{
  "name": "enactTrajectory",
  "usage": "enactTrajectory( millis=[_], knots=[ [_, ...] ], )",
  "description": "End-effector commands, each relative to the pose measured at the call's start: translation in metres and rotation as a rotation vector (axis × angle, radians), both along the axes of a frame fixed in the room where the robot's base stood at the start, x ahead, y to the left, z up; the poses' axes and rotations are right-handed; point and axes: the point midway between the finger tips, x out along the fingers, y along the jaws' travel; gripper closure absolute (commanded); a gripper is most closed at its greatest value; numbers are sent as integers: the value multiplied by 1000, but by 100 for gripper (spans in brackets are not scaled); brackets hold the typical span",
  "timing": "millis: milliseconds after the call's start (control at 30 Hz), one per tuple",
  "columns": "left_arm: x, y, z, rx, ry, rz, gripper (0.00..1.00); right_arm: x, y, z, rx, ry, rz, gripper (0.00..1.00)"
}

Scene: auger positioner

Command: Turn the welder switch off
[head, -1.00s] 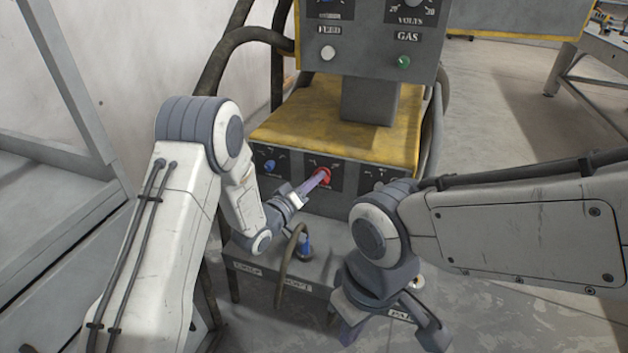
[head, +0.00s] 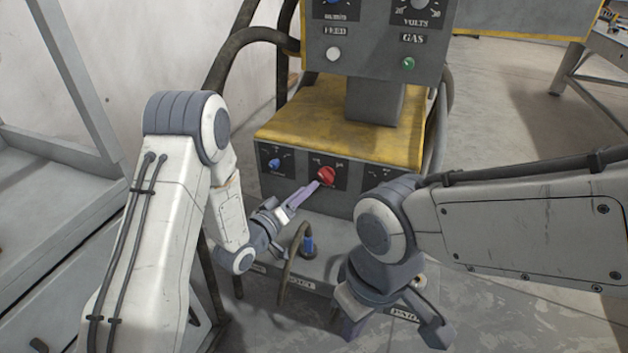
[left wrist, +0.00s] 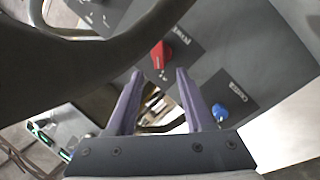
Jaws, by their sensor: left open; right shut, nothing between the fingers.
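The red rotary switch (head: 326,175) is on the front panel of the welder's lower box. It also shows in the left wrist view (left wrist: 162,54), beside a label that seems to read POWER. My left gripper (head: 317,185) is open and empty, with its purple fingertips just short of the red switch. In the left wrist view the fingers (left wrist: 159,73) point at the switch, which lies just past the tips; no contact shows. My right gripper (head: 352,328) is low in front of the welder, pointing down, shut and empty; its fingertips are hard to make out.
A blue knob (head: 275,164) sits left of the red switch on the same panel. A yellow top (head: 290,128) covers the box. The upper panel has a green button (head: 408,63) and a white button (head: 333,54). A cable with a blue plug (head: 308,245) stands below the switch.

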Motion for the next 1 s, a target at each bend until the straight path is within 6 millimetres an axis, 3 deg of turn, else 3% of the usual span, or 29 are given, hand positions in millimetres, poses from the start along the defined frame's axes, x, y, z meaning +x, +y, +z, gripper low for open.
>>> enactTrajectory(
  millis=[100, 300, 833, 1000],
  knots=[
    [-17, 13, 0, -1, 5, 5, 48, 0, 0, 4, 0, 0, 0, 100],
    [-33, 23, 0, 0, 2, 1, 48, 0, 0, 6, 0, 0, 0, 100],
    [-35, 23, 0, 6, 1, -1, 48, 0, 0, 6, 0, 0, 0, 100],
    [-32, 6, 0, 145, 38, -23, 48, 0, 0, 6, 0, 0, 0, 100]
  ],
)
